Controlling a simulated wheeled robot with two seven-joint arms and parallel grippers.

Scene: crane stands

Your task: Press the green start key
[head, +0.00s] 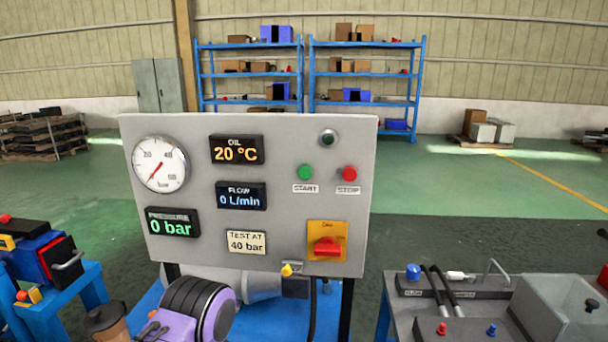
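The green start key (305,172) is a round button on the grey panel (280,225), right of the displays, with a START label (306,188) under it. The red stop key (349,174) sits to its right, above a STOP label. A dark round lamp or button (328,138) is above and between the two keys. The displays read oil 20 °C (236,150), flow 0 L/min (241,196) and pressure 0 bar (172,222). Neither of my grippers is in view, and nothing covers the start key.
A red rotary switch (327,246) on a yellow plate is below the keys. A gauge (160,164) is at the panel's upper left. A purple and black machine (200,308) stands below the panel. A grey bench (470,318) with hoses and a bin is at right. Blue shelves (310,75) stand far behind.

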